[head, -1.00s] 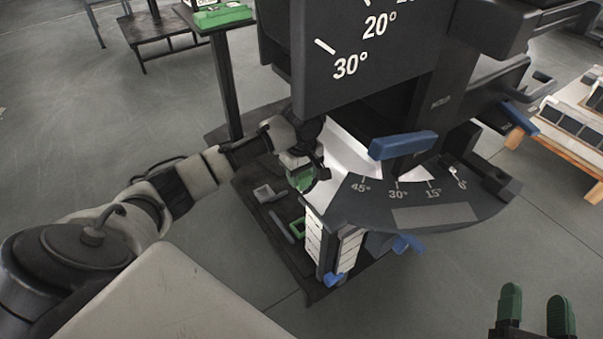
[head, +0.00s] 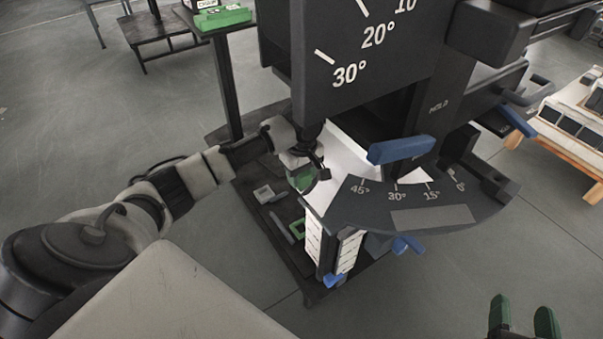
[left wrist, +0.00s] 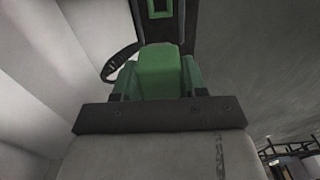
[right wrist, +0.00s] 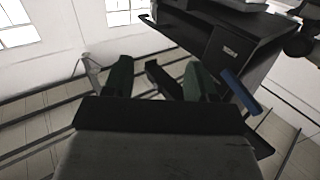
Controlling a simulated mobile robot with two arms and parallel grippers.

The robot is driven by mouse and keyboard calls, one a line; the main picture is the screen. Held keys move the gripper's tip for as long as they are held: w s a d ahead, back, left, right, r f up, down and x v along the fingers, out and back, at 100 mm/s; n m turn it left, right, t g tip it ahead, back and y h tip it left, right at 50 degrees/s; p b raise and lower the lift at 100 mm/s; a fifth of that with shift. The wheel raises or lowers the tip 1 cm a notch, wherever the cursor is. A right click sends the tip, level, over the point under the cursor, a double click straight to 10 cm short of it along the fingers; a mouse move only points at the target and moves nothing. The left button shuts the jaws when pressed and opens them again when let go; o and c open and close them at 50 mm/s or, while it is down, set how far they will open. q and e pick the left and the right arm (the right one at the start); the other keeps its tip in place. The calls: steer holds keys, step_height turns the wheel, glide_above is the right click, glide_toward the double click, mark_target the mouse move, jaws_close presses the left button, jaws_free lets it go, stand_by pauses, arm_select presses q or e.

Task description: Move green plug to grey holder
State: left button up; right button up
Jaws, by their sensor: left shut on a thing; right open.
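My left gripper (head: 304,182) is shut on the green plug (left wrist: 158,72), which sits between its green fingers in the left wrist view. In the head view the gripper and plug are left of the machine's angle scale, above the dark base; the plug is mostly covered there. A small grey square holder (head: 264,194) lies on the dark base, left of the gripper. A green holder (head: 297,229) lies below the gripper; a green frame also shows in the left wrist view (left wrist: 160,10). My right gripper (head: 523,320) is open and empty at the lower right.
The dark machine (head: 370,70) with angle marks stands close right of my left gripper. Blue handles (head: 401,148) stick out from it. A grey bar (head: 281,227) lies between the holders. A wooden-edged bench (head: 572,145) stands at right. Floor in front is clear.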

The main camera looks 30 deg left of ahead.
arm_select(q)
steer(key=shift+r, duration=0.2)
arm_select(e)
steer(key=shift+s+d+f+g, duration=0.15)
steer(key=shift+s+f+g, duration=0.05)
steer(key=shift+f+g, duration=0.55)
arm_select(q)
steer(key=shift+p, duration=0.3)
arm_select(e)
steer(key=shift+f, duration=0.15)
arm_select(q)
steer(key=shift+r, duration=0.15)
steer(key=shift+r+p, duration=0.25)
steer(key=shift+p, duration=0.25)
steer(key=shift+r+p, duration=0.3)
steer(key=shift+p, duration=0.2)
steer(key=shift+r+p, duration=0.2)
steer(key=shift+p, duration=0.1)
steer(key=shift+r, duration=0.1)
arm_select(e)
steer(key=s+d+f+g+h, duration=0.2)
steer(key=s+d+f+g, duration=0.1)
steer(key=s+f+g, duration=0.3)
steer(key=shift+s+f+g+h, duration=0.4)
steer(key=shift+f+g, duration=0.05)
steer(key=shift+g, duration=0.5)
steer(key=shift+s+d+f, duration=0.1)
steer(key=shift+s+d, duration=0.05)
steer(key=shift+d, duration=0.05)
